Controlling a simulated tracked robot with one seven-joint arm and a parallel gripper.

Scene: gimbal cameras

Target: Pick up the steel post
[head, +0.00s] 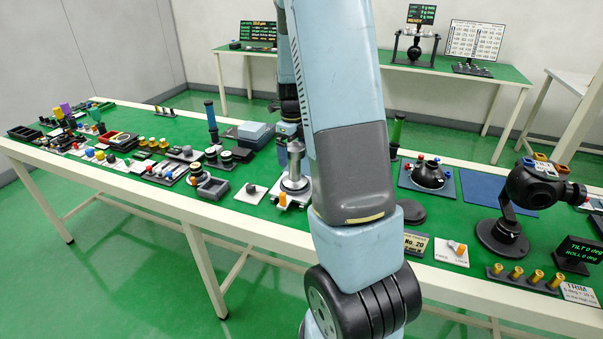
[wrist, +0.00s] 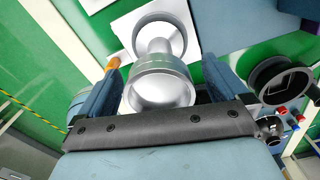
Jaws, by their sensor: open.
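The steel post (head: 295,165) is silver and stands upright on a round base on a white plate, in the middle of the long green table. In the wrist view the steel post (wrist: 158,88) is seen end-on, its wide round top nearest the camera. My gripper (wrist: 160,60) is open, with one blue finger on each side of the post. Small gaps seem to show, but I cannot tell whether a finger touches it. In the head view my arm hides part of the gripper and the area right of the post.
A small orange-tipped lever (head: 283,200) sits at the plate's front. A black gimbal camera (head: 535,188) stands at the right. Many small parts crowd the table's left.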

